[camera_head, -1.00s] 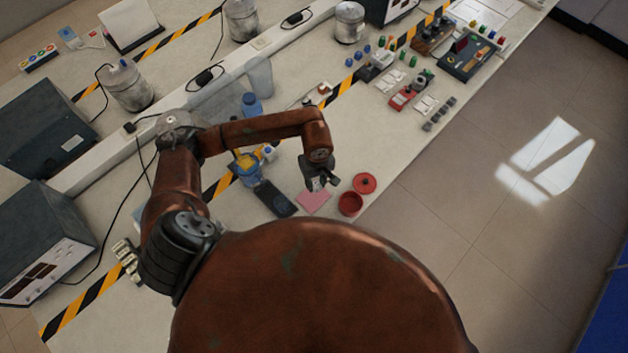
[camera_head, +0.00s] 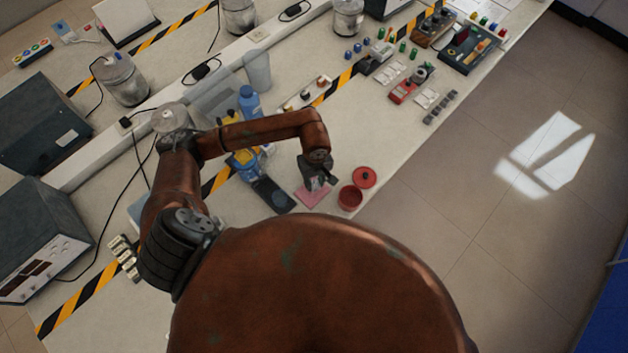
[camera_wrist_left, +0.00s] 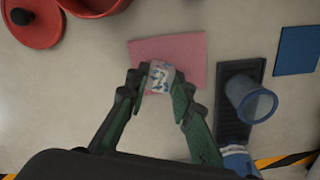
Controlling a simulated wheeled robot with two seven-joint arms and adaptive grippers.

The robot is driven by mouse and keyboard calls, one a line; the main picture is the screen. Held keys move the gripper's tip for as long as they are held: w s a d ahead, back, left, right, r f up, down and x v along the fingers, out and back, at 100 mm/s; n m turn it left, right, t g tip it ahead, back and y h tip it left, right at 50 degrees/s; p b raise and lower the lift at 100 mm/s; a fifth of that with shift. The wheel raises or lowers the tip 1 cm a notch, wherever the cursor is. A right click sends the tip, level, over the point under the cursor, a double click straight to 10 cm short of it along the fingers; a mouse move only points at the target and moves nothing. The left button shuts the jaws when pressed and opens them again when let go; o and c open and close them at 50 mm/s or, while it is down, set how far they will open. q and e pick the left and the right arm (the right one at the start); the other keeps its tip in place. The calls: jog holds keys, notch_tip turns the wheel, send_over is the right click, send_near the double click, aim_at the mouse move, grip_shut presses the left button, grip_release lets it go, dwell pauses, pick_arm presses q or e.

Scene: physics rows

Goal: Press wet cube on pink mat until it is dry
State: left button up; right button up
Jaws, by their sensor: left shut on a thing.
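The pink mat (camera_head: 309,199) lies flat on the bench, and it also shows in the left wrist view (camera_wrist_left: 185,47). My left gripper (camera_head: 316,186) is over the mat in the head view. In the left wrist view my left gripper (camera_wrist_left: 159,84) is shut on a small pale cube (camera_wrist_left: 159,74) with blue and reddish marks on it. The cube overlaps the near part of the mat in that view. I cannot tell whether it touches the mat. My right gripper is not in view.
A red open container (camera_head: 350,198) and a red lid (camera_head: 365,177) stand right of the mat. A dark tray (camera_head: 272,194) lies left of it, with a translucent blue cup (camera_wrist_left: 250,101) beside or on it. A blue bottle (camera_head: 249,102) stands farther back. The bench edge is close on the right.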

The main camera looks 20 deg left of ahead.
pick_arm(q)
grip_shut()
jog(key=shift+f+b, duration=0.65)
jog(key=shift+b, duration=0.05)
dwell(0.3)
jog(key=shift+s+f+b, duration=0.1)
jog(key=shift+f+b, duration=0.05)
jog(key=shift+b, duration=0.2)
dwell(1.6)
jog(key=shift+w+d+r, duration=0.1)
jog(key=shift+w+r, duration=0.25)
jog(key=shift+r, duration=0.45)
jog(key=shift+f+b, duration=0.65)
dwell(0.6)
jog(key=shift+f+b, duration=0.1)
jog(key=shift+b, duration=0.2)
dwell(1.5)
jog(key=shift+s, duration=0.1)
